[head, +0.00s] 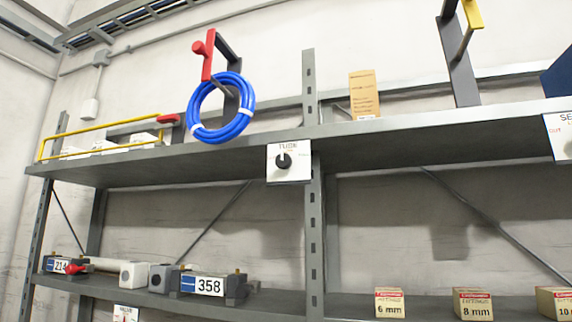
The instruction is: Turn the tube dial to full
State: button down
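The tube dial is a black round knob (284,160) on a small white plate (289,174) with lettering above it that appears to read "TUBE". The plate is fixed to the front edge of the upper grey shelf, beside the middle upright. The knob's pointer seems to face up, but the picture is too small to be sure. My gripper is not in view.
A blue hose coil (221,107) hangs from a hook with a red end (206,55) above the dial, to its left. The lower shelf holds a block marked 358 (209,285) and several small boxes (472,304). Another dial plate (562,134) is at the right edge. Space before the dial looks clear.

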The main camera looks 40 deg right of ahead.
aim_at(284, 161)
jog(key=k+z, duration=0.35)
jog(key=k+l+z, duration=0.15)
jog(key=k+z, duration=0.15)
jog(key=i+j+z, duration=0.1)
jog(key=j+z, duration=0.9)
jog(key=j, duration=0.3)
jog(key=i, duration=0.05)
